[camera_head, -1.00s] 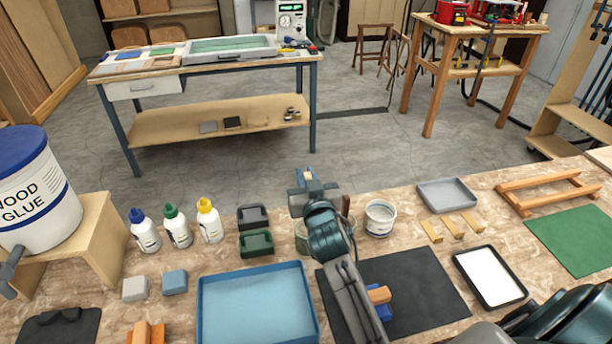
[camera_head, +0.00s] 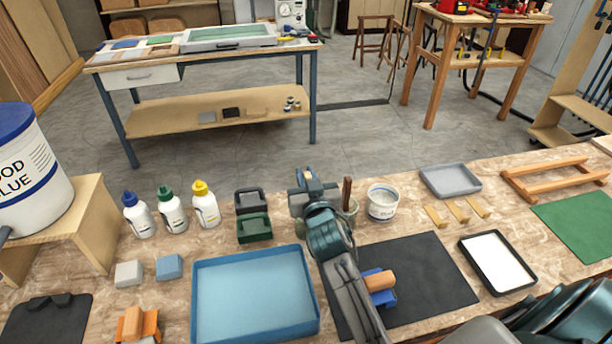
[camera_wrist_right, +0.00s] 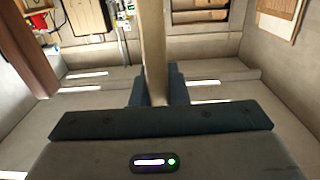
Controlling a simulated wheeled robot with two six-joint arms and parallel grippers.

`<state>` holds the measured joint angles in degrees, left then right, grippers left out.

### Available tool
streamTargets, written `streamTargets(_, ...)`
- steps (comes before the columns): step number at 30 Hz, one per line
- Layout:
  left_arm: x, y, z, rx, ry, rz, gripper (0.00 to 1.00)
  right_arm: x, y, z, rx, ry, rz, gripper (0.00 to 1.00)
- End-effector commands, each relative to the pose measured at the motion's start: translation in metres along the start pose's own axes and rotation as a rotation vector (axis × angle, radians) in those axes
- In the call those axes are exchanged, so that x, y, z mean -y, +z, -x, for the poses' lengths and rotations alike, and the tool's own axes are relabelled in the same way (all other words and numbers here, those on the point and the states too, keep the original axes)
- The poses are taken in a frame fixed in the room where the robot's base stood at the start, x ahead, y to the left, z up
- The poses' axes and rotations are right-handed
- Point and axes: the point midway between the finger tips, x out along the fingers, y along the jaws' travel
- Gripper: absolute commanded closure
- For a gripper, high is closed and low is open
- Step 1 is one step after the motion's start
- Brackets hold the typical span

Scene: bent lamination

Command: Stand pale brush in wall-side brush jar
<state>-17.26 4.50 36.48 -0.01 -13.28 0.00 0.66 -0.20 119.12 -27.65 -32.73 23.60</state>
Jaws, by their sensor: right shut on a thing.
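My right gripper (camera_head: 309,188) is over the far part of the bench, shut on the pale brush. In the right wrist view the brush's pale handle (camera_wrist_right: 154,50) stands upright between the two fingers; in the head view only a small pale end (camera_head: 308,175) shows above the gripper. A jar (camera_head: 351,211) with a dark brown handle (camera_head: 347,192) in it stands just right of the gripper, partly covered by my arm. What lies directly below the gripper is hidden, so I cannot tell whether the brush's lower end is inside a jar. My left gripper is not in view.
A white tub (camera_head: 382,203) stands right of the jar. Green and dark caddies (camera_head: 254,228) and glue bottles (camera_head: 172,212) are to the left. A blue tray (camera_head: 254,300) and a black mat (camera_head: 432,275) lie nearer. A grey tray (camera_head: 449,181) is at the back right.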

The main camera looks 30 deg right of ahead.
Motion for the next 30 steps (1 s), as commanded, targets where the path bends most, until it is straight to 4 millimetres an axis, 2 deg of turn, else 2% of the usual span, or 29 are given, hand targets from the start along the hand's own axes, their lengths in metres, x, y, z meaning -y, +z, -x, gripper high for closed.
streamTargets(3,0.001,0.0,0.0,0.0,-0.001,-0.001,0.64,0.0,0.0,0.0,0.0,0.0,0.0,1.0)
streamTargets(4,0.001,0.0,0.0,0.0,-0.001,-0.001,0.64,0.0,0.0,0.0,0.0,0.0,0.0,0.8)
streamTargets(7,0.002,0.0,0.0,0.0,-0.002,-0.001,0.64,0.0,0.0,0.0,0.0,0.0,0.0,0.61)
streamTargets(15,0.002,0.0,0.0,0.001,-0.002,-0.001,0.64,0.0,0.0,0.0,0.0,0.0,0.0,0.61)
streamTargets(19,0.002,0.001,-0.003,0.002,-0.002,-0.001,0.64,0.0,0.001,0.009,0.0,0.0,-0.001,0.61)
streamTargets(23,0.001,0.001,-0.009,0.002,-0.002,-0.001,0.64,0.0,0.003,0.03,0.001,0.0,-0.001,0.61)
streamTargets(30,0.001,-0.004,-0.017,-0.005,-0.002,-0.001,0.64,0.0,0.003,0.08,0.001,0.001,-0.003,0.61)
